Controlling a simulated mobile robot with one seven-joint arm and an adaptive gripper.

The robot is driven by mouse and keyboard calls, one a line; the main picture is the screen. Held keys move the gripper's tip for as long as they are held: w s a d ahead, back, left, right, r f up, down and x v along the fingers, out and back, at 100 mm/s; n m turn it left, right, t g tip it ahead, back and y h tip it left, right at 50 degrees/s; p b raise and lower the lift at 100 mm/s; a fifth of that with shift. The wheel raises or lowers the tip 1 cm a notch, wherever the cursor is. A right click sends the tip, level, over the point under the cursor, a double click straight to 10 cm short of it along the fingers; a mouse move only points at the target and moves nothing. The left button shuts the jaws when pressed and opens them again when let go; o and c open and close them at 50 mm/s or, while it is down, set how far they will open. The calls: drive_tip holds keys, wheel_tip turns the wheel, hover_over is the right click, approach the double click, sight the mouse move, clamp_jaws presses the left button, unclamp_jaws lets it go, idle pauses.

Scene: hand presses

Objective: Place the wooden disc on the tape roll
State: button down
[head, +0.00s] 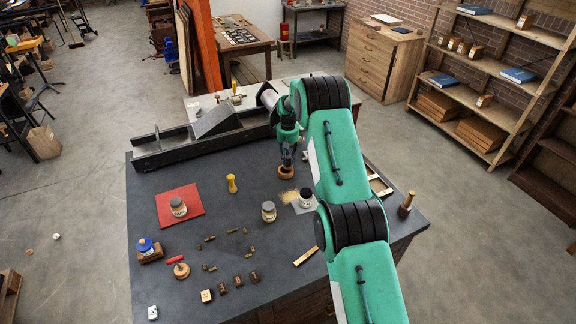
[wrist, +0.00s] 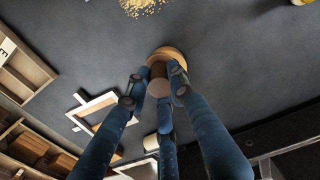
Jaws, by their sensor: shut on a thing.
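My gripper (head: 286,165) points down over the back middle of the dark table. It is shut on a round wooden piece, which I take for the wooden disc (head: 286,173). In the wrist view, a short brown cylinder stands between the fingers of my gripper (wrist: 160,75), with a tan round rim (wrist: 168,52) beyond it. The fingers hide part of the rim, and I cannot tell whether it touches anything below. I cannot make out the tape roll with certainty. Another tan round piece (head: 181,270) with a darker top lies at the front left.
A jar stands on a red mat (head: 188,194). A yellow turned piece (head: 232,183), another jar (head: 268,211) and a dark jar (head: 306,198) stand nearby. Tan grains (head: 288,198) lie close to my gripper. A long dark metal rail (head: 190,149) bounds the table's back.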

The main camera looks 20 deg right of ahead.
sight(288, 164)
drive_tip(key=shift+f+p, duration=0.3)
drive_tip(key=shift+f, duration=1.7)
drive_tip(key=shift+f, duration=0.2)
drive_tip(key=c, duration=1.5)
unclamp_jaws()
drive_tip(key=shift+r, duration=0.25)
drive_tip(key=shift+r+b, duration=0.85)
drive_tip(key=shift+r, duration=5.1)
